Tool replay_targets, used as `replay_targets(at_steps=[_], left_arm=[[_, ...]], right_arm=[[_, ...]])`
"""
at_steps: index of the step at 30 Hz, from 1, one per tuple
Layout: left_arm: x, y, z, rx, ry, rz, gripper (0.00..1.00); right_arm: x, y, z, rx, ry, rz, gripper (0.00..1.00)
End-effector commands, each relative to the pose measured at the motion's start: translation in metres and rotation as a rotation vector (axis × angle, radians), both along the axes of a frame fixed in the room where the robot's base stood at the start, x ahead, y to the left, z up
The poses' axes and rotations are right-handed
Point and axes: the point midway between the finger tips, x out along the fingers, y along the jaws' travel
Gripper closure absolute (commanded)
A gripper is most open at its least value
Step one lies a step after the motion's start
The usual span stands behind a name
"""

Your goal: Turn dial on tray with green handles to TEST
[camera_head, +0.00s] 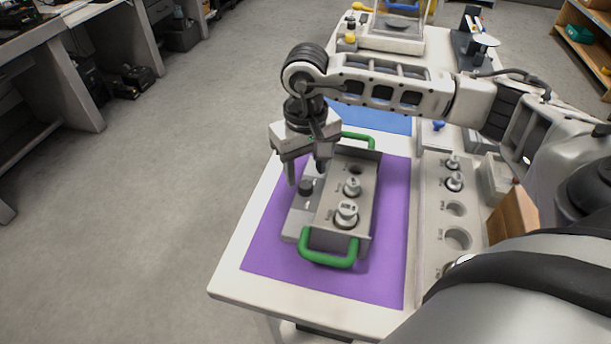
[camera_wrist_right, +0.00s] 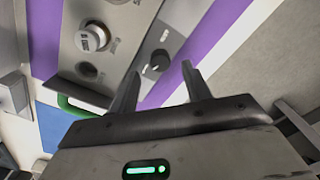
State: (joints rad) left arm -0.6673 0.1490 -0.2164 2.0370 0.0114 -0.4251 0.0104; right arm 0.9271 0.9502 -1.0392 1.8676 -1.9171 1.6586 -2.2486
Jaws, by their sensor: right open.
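The grey tray (camera_head: 327,207) with green handles (camera_head: 330,257) stands on a purple mat (camera_head: 390,235). Its black dial (camera_head: 306,187) is on a lower panel along the tray's left side. Two metal weights, a small one (camera_head: 352,188) and a larger one (camera_head: 346,214), sit in the tray near an empty recess. My right gripper (camera_head: 307,172) is open, pointing down above the dial. In the right wrist view the dial (camera_wrist_right: 157,63) lies beyond and between the open fingertips, with nothing held. The dial's setting is too small to read. My left gripper is out of view.
A grey weight rack (camera_head: 431,230) with weights and empty holes stands right of the mat. A wooden block (camera_head: 513,217) is beside it. A blue mat (camera_head: 385,121) and a glass-cased balance (camera_head: 388,45) are farther back.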

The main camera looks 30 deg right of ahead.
Motion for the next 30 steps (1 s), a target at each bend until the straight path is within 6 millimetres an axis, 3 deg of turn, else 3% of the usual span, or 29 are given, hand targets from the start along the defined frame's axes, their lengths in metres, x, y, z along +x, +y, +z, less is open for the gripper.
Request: replay_targets(at_steps=[7, 18, 19, 24, 30], left_arm=[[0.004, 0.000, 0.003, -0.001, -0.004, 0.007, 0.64], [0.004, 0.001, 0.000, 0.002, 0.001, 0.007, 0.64], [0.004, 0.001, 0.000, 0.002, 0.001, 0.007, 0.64], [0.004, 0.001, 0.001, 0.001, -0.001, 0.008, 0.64], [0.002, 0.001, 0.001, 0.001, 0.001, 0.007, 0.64]], right_arm=[[0.000, 0.000, -0.032, 0.000, 0.002, 0.000, 0.52], [0.000, 0.000, -0.038, 0.001, -0.001, 0.001, 0.52], [0.000, 0.000, -0.038, 0.001, -0.001, 0.001, 0.54], [0.000, 0.000, -0.038, 0.001, 0.000, 0.000, 0.97], [0.000, 0.000, -0.038, 0.001, -0.001, -0.006, 0.97]])
